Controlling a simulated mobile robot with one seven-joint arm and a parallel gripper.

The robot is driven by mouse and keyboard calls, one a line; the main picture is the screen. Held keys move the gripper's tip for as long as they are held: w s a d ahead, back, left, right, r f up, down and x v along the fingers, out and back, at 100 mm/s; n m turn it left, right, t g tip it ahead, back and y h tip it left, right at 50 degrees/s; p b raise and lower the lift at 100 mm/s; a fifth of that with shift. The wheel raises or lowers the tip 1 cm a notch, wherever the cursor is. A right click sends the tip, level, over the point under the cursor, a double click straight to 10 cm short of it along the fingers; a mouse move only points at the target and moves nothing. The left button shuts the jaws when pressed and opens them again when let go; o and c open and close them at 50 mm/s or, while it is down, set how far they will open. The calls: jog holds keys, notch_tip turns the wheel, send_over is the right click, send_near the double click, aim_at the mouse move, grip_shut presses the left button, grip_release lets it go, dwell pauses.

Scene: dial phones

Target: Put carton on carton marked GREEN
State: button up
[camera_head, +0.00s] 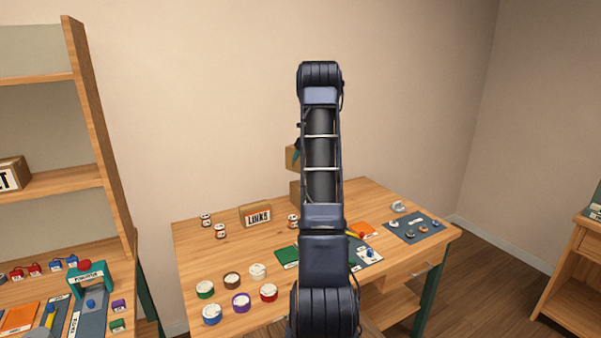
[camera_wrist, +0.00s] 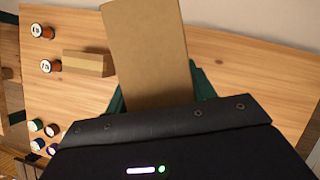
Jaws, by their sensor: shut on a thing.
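My gripper (camera_wrist: 160,92) has green fingers and is shut on a plain brown carton (camera_wrist: 148,45). In the head view the held carton (camera_head: 291,157) shows beside my arm, in the air above the back of the table. Below it another brown carton (camera_head: 295,193) stands on the table, mostly hidden behind my arm. A carton labelled LINKS (camera_head: 256,215) stands to its left; a carton (camera_wrist: 88,63) also shows left of the held one in the wrist view. No GREEN marking can be read on any carton in these frames.
The wooden table (camera_head: 190,248) holds several small spools (camera_head: 220,231), coloured round tins (camera_head: 268,292), a green mat (camera_head: 287,257) and a grey mat (camera_head: 400,232) with small parts. A shelf (camera_head: 85,180) stands left, with another carton (camera_head: 12,176). The table's back left is partly clear.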

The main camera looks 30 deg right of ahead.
jog(key=shift+f, duration=4.1)
jog(key=shift+f, duration=0.1)
jog(key=o, duration=1.2)
